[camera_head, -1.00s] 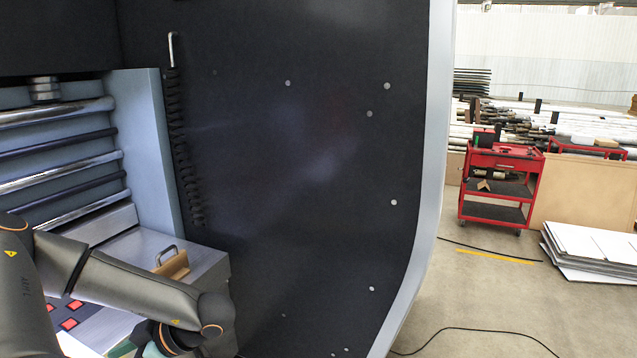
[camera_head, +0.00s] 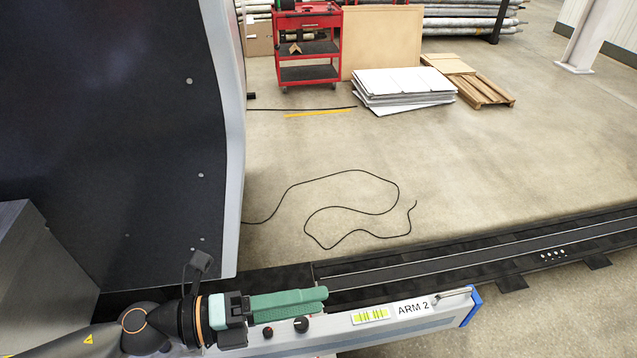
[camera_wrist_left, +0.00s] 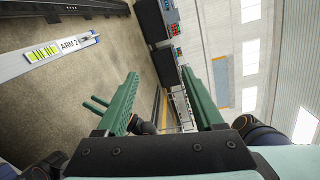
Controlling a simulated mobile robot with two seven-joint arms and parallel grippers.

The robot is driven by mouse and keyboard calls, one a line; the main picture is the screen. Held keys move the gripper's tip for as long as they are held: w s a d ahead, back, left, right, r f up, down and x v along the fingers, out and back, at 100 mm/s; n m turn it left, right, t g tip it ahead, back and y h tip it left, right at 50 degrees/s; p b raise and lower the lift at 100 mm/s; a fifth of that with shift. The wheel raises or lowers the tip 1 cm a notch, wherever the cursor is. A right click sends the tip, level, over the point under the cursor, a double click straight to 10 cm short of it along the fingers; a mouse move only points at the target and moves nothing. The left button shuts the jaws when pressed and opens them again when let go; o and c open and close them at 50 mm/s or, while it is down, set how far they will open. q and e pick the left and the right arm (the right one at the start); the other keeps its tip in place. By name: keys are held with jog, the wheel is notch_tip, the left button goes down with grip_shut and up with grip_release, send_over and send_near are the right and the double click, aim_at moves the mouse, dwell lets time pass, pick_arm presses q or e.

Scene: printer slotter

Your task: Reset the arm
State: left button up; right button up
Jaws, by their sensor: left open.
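A long grey bar labelled "ARM 2" (camera_head: 395,312) lies along the bottom of the head view, with a handle and a blue end cap at its right end. It carries two dark knobs and a yellow-green label. Its end also shows at upper left in the left wrist view (camera_wrist_left: 48,56). My left gripper (camera_head: 322,300) has green fingers pointing right, in front of the bar in the picture. In the left wrist view the fingers (camera_wrist_left: 158,80) are apart with nothing held. Beyond one finger, two thin green prongs (camera_wrist_left: 96,103) show, possibly my right gripper, mostly hidden.
A dark machine panel (camera_head: 120,130) with a pale edge stands at left, close to my left arm. A black cable (camera_head: 350,172) lies on the open floor. A dark rail (camera_head: 480,255) crosses behind the bar. A red cart (camera_head: 308,45), white sheets (camera_head: 405,85) and a pallet (camera_head: 485,90) stand farther back.

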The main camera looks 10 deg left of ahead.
pick_arm(q)
jog(key=w+a+r+n+t+y, duration=0.3)
jog(key=w+a+n+t+y, duration=0.4)
jog(key=n+t, duration=0.5)
jog(key=w+a+f+n+g+y, duration=0.1)
jog(key=a+f+n+g+y, duration=0.4)
jog(key=a+f+n+y, duration=0.6)
jog(key=s+d+f+n+g+h, duration=0.1)
jog(key=s+d+f+n+g, duration=0.1)
jog(key=s+f+n+g, duration=0.45)
jog(key=s+d+f+n+g+h, duration=0.1)
jog(key=s+d+f+n+g, duration=0.2)
jog(key=s, duration=0.7)
jog(key=w+d+f+t+h, duration=0.2)
jog(key=w+f+t, duration=0.3)
jog(key=f, duration=0.6)
jog(key=shift+d+f, duration=0.4)
jog(key=shift+d, duration=0.15)
